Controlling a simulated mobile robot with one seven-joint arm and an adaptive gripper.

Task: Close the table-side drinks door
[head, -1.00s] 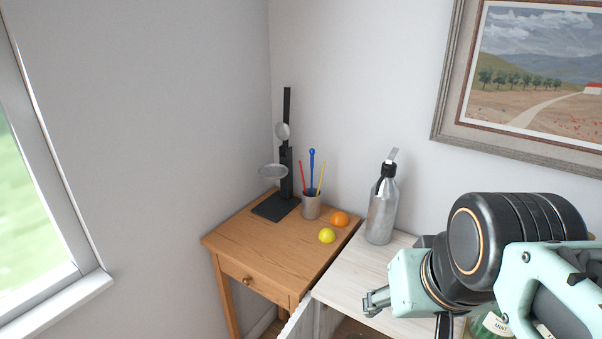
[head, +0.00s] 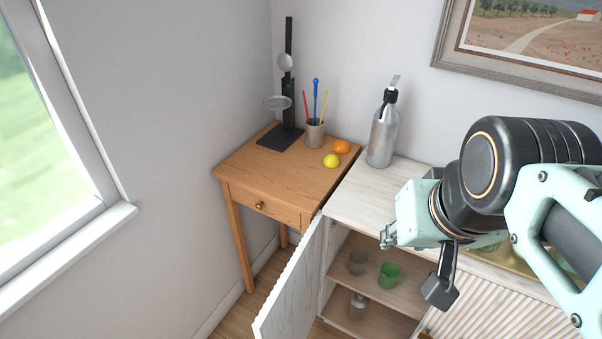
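The table-side drinks door (head: 292,287) is the white ribbed door at the left end of the pale cabinet (head: 352,204). It stands wide open, swung out toward me beside the wooden side table. The open compartment shows a grey cup (head: 357,262) and a green cup (head: 389,275) on a shelf, and a small metal container (head: 357,305) lower down. My gripper (head: 387,237) is in front of the cabinet top, to the right of the door and apart from it. Its fingers are small and partly hidden, so I cannot tell their opening.
The wooden side table (head: 268,179) stands left of the cabinet, behind the open door. It holds a black stand, a pencil cup, a lemon and an orange. A siphon bottle (head: 382,135) stands on the cabinet top. Floor shows between the door and the left wall.

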